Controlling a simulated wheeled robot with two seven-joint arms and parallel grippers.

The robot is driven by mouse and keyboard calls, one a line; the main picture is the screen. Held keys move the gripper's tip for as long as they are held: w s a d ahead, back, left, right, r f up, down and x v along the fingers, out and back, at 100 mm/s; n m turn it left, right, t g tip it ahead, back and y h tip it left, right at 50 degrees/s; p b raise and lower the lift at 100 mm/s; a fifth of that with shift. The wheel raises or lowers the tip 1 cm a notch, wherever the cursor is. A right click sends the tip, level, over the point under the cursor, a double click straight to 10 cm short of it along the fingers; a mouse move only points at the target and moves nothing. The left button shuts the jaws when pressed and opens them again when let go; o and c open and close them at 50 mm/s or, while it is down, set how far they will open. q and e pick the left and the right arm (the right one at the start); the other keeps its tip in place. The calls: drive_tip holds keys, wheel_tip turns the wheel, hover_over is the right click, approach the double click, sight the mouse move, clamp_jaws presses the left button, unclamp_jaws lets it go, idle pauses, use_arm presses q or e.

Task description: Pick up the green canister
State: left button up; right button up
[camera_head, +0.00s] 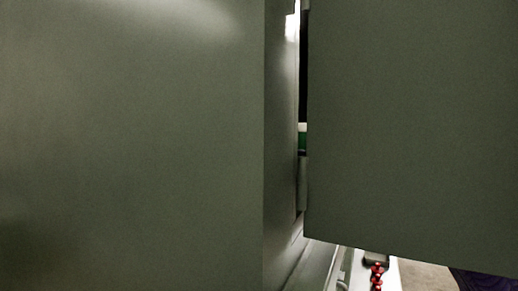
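A small strip of green (302,141) with a pale band above it shows in the narrow gap between two large grey-green surfaces. It may be part of the green canister, but too little shows to tell. The rest of it is hidden. Neither of my grippers is in view.
A flat grey-green surface (130,150) fills the left half, close to the camera. A grey-green panel (410,130) blocks most of the right. Below it, small red objects (377,275) sit by a white surface, with beige floor (425,277) and a dark purple patch (488,281) at the lower right.

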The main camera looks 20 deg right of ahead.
sight(299, 147)
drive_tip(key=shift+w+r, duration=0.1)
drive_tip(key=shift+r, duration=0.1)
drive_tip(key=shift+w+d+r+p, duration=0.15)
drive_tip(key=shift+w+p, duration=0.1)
drive_tip(key=shift+p, duration=0.2)
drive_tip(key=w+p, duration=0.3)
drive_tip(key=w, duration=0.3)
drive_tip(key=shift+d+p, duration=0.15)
drive_tip(key=shift+p, duration=0.2)
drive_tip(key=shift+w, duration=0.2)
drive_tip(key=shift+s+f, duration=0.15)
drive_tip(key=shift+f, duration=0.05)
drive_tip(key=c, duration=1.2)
